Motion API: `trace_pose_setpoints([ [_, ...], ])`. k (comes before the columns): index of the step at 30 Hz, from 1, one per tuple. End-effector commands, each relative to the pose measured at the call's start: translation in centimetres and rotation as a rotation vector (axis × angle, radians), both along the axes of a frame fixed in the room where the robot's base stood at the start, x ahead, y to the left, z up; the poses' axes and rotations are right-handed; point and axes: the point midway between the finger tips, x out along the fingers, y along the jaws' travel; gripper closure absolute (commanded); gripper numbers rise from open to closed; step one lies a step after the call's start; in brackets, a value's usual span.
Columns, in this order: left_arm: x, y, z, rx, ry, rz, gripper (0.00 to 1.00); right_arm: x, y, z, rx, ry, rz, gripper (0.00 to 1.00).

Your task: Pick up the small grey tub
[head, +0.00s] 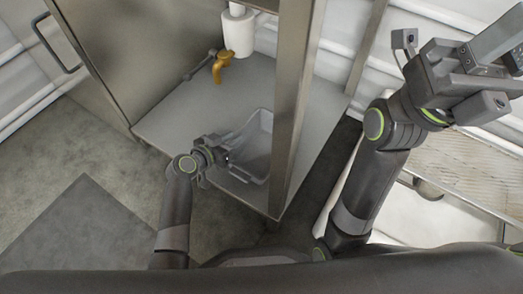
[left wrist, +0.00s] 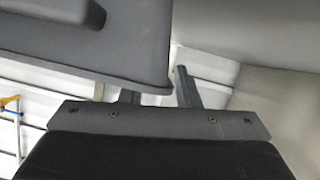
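The small grey tub (head: 257,140) stands upright and open-topped on a grey metal counter (head: 178,117) in the head view, partly hidden by a post. My left gripper (head: 225,158) is at its left rim. In the left wrist view, a grey surface that looks like the tub (left wrist: 90,45) fills the upper left. The left gripper's two fingers (left wrist: 159,92) stand apart with a gap between them. The tub's edge covers the upper part of one finger, and the other passes close by its corner. I cannot tell whether they touch it. My right gripper (head: 490,65) is raised at the upper right, its fingertips unclear.
A metal post (head: 296,95) rises beside the tub, close on its right. A brass tap (head: 221,66) and a white roll (head: 238,33) are behind it. A metal cabinet door (head: 125,50) stands at left. A slatted rack (head: 470,165) lies under the right arm.

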Motion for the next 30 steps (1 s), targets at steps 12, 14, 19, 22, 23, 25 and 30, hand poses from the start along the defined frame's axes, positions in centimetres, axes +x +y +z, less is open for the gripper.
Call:
trace_pose_setpoints([
  [12, 0.2, -0.17, -0.07, 0.0, 0.0, 0.0, 0.77, -0.02, 0.07, 0.33, 0.002, -0.011, 0.011, 0.64],
  [14, 0.2, -0.17, -0.07, 0.0, 0.0, 0.0, 0.85, -0.03, 0.07, 0.33, 0.002, -0.011, 0.011, 0.64],
  [19, 0.19, -0.17, -0.07, 0.0, 0.0, 0.0, 1.0, -0.04, 0.07, 0.33, 0.003, -0.012, 0.011, 0.64],
  [22, 0.19, -0.16, -0.08, 0.0, 0.0, 0.0, 1.0, -0.04, 0.07, 0.33, 0.003, -0.012, 0.011, 0.64],
  [23, 0.19, -0.16, -0.08, 0.0, 0.0, 0.0, 1.0, -0.04, 0.07, 0.33, 0.003, -0.012, 0.011, 0.64],
  [25, 0.19, -0.16, -0.08, 0.0, 0.0, 0.0, 1.0, -0.04, 0.07, 0.33, 0.002, -0.012, 0.011, 0.64],
  [30, 0.19, -0.15, -0.08, 0.0, 0.0, 0.0, 1.0, -0.04, 0.07, 0.33, 0.002, -0.012, 0.01, 0.64],
])
